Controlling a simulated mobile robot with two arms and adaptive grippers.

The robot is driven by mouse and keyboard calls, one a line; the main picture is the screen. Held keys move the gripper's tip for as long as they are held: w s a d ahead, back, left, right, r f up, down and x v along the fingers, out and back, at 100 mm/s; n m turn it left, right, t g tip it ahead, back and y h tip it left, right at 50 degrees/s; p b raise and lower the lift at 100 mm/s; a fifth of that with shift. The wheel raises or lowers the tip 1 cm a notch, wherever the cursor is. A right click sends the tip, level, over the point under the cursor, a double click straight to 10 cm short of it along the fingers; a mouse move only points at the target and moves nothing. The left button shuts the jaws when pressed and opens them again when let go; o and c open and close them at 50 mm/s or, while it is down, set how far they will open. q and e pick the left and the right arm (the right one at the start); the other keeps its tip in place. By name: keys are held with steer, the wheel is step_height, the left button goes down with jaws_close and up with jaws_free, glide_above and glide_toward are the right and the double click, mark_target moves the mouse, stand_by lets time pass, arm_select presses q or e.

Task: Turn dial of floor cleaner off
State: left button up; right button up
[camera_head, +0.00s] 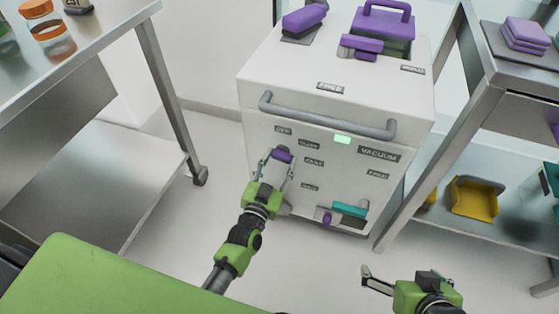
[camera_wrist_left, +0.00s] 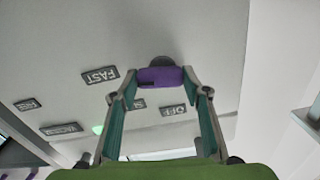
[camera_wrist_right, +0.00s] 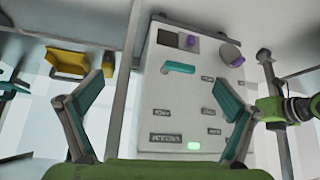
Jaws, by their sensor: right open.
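The floor cleaner (camera_head: 345,100) is a white box with a grey bar handle and a lit green lamp (camera_head: 343,140) on its front. Its dial (camera_head: 282,155) has a purple grip on a grey base, at the front's left side. OFF, FAST and other labels surround it. My left gripper (camera_wrist_left: 161,76) reaches the dial, with its fingertips drawn in at both ends of the purple grip (camera_wrist_left: 162,78). The fingers appear closed on it. In the left wrist view the grip lies nearly level. My right gripper (camera_wrist_right: 160,82) is open and empty, in front of the cleaner's lower right.
A metal table (camera_head: 75,50) with an orange-lidded jar (camera_head: 38,10) stands at left. A metal rack (camera_head: 475,120) with a yellow bin (camera_head: 476,197) stands close at right. A purple-handled box (camera_head: 383,25) sits on the cleaner. A teal handle (camera_head: 350,209) is low on its front.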

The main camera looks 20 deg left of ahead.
arm_select(q)
steer(key=n+p, duration=0.1)
steer(key=n, duration=0.3)
steer(key=shift+r+p, duration=0.15)
steer(key=shift+p, duration=0.25)
steer(key=n, duration=0.3)
steer(key=shift+n+p, duration=0.35)
steer(key=shift+n, duration=0.05)
steer(key=n, duration=0.3)
steer(key=shift+a+n, duration=0.1)
steer(key=shift+n, duration=0.2)
steer(key=n, duration=0.3)
steer(key=shift+n, duration=0.3)
steer(key=n+b, duration=0.1)
steer(key=n, duration=0.3)
steer(key=shift+a, duration=0.15)
steer(key=shift+n, duration=0.6)
arm_select(e)
steer(key=s+d+f+g, duration=0.2)
steer(key=s+g, duration=0.1)
steer(key=s, duration=0.3)
steer(key=shift+f+h, duration=0.15)
steer(key=shift+h, duration=0.25)
